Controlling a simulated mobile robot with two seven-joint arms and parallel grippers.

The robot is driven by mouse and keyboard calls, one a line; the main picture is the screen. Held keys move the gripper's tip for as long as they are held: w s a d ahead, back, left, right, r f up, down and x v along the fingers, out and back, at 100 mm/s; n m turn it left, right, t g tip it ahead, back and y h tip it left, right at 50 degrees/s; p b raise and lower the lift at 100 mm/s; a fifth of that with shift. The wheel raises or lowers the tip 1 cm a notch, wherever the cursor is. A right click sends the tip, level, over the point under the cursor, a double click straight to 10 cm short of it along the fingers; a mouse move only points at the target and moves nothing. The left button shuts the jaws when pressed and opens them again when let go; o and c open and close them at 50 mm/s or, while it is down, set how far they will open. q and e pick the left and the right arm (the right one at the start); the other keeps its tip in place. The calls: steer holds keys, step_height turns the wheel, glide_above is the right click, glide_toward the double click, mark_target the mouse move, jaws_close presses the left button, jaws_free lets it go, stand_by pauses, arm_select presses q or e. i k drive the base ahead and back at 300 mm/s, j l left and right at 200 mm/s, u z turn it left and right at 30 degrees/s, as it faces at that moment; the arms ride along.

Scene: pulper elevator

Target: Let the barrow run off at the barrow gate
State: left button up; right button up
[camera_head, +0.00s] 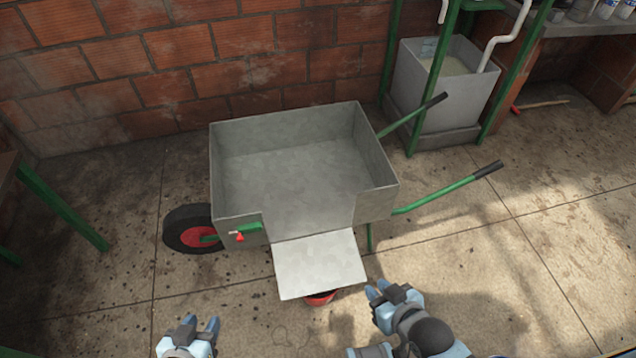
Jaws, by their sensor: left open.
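The grey metal barrow (290,180) stands on the floor in front of the brick wall, its tray looking empty apart from a mottled, possibly wet floor. Its gate (320,264) hangs outward from the opening on the near side as a pale, sloping flap. A green catch with a red tip (241,235) sits left of the opening. A red-rimmed vessel (320,298) shows partly under the gate's lip; the rest is hidden. My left gripper (201,322) is open and empty, below and left of the gate. My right gripper (377,289) is just right of the gate's lower corner, its jaw gap unclear.
The barrow's black wheel (192,230) is at its left, and its green handles (445,194) reach out right. A grey tank (446,88) in a green frame stands behind right. A green table leg (62,205) is at far left. Floor at right is clear.

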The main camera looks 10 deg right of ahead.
mark_target(309, 265)
steer(key=j+z, duration=0.1)
steer(key=z, duration=0.3)
steer(key=j+z, duration=0.1)
steer(key=z, duration=0.75)
steer(key=k+j+z, duration=0.1)
steer(key=z, duration=0.3)
steer(key=k+j, duration=0.25)
steer(key=j, duration=0.15)
steer(key=k+j, duration=0.25)
steer(key=j, duration=0.15)
